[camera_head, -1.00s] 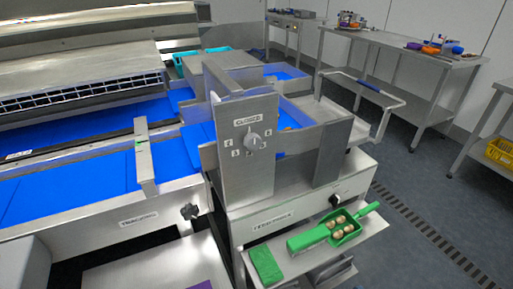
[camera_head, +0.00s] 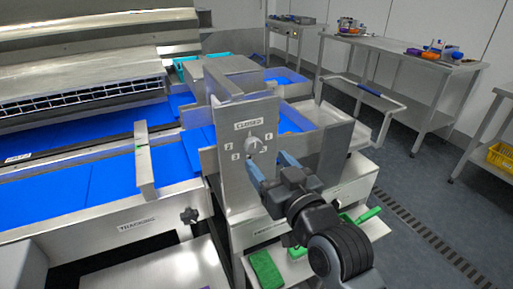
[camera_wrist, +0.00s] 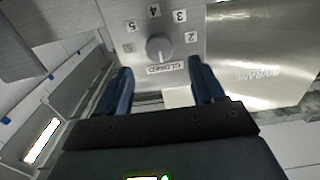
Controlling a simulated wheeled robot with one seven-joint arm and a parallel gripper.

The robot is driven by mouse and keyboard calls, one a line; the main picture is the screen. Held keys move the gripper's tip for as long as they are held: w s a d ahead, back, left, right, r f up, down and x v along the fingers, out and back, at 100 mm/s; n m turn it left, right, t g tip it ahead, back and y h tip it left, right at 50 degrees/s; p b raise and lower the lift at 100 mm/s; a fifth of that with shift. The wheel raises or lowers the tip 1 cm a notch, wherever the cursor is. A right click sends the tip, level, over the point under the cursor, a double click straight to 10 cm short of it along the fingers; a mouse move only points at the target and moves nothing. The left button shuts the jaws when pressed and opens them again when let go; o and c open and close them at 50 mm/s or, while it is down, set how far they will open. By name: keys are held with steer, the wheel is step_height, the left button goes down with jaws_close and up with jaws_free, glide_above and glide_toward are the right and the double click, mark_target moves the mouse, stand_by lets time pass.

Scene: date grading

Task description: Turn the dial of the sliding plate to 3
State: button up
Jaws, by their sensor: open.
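The sliding plate (camera_head: 232,185) is an upright metal sheet with a round grey dial (camera_head: 253,145) on its upper front. A CLOSED label and several number labels surround the dial. In the wrist view, the dial (camera_wrist: 159,49) sits just beyond the fingertips, near the CLOSED label (camera_wrist: 165,68), with the 3 label (camera_wrist: 180,16) on its far side. The dial's pointer seems to face CLOSED, but it is too small to be sure. My gripper (camera_head: 271,166) is open, its blue fingers in front of the plate, below and right of the dial; the wrist view shows the gripper (camera_wrist: 161,68) empty.
A blue conveyor belt (camera_head: 110,178) runs at the left. A low shelf holds a green pad (camera_head: 266,268) and a green scoop (camera_head: 368,214), partly behind my arm. Steel tables (camera_head: 405,62) stand at the back right.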

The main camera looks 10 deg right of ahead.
mark_target(255, 147)
steer(key=p+x, duration=0.1)
steer(key=x, duration=0.5)
steer(key=shift+w+a, duration=0.1)
steer(key=shift+w, duration=0.2)
steer(key=shift+c, duration=0.3)
steer(key=c, duration=1)
